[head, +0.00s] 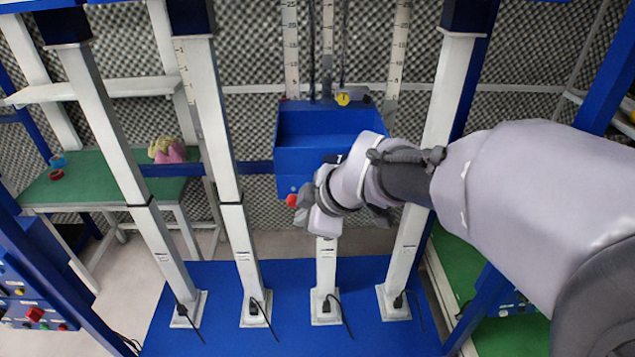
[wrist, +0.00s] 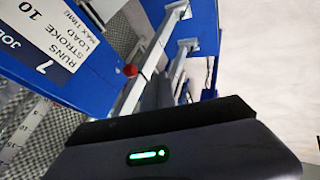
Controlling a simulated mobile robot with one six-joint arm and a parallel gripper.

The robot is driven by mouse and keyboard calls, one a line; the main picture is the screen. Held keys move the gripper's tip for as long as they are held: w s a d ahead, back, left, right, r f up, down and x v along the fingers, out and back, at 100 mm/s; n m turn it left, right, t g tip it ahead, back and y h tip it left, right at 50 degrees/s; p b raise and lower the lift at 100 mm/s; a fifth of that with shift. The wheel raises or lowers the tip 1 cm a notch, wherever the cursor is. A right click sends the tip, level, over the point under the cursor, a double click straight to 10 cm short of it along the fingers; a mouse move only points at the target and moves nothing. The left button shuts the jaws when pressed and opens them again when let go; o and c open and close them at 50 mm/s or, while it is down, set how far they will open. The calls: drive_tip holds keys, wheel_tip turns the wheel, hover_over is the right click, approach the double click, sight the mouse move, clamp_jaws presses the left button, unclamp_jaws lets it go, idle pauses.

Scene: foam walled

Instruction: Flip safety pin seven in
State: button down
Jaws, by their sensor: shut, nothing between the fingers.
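A red ball-shaped knob (head: 292,200) sits at the lower front of the blue box on the third column, just left of my gripper (head: 305,206). My gripper is shut and empty, with its tips close to the knob; I cannot tell whether they touch. The red knob also shows in the wrist view (wrist: 130,70), beside a white placard (wrist: 52,42) reading 7, RUNS, STROKE 10 and LOAD. No part is plainly labelled as a safety pin, and I cannot tell whether the knob belongs to it. My arm hides the box's lower right.
The blue box (head: 290,160) hangs between white columns (head: 222,130) that stand on a blue floor plate (head: 215,335). A green table (head: 100,178) with a pink object (head: 172,152) is at left. A yellow round part (head: 343,99) sits above the box.

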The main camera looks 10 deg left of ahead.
drive_tip(key=w+v, duration=0.1)
drive_tip(key=v, duration=0.4)
drive_tip(key=s+d+f+m+h+b, duration=0.1)
drive_tip(key=s+d+f+m+b, duration=0.1)
drive_tip(key=s+d+m, duration=0.3)
drive_tip(key=s+d+f+m+h+b, duration=0.1)
drive_tip(key=s+d+f+m+b, duration=0.2)
drive_tip(key=s+d+m, duration=0.3)
drive_tip(key=s+d+f+m+t+h+b, duration=0.1)
drive_tip(key=s+d+f+m, duration=0.4)
drive_tip(key=m, duration=0.7)
drive_tip(key=s+d+h+b, duration=0.1)
drive_tip(key=d+b, duration=0.1)
drive_tip(key=shift+s+d+m, duration=0.25)
drive_tip(key=shift+d+m, duration=0.05)
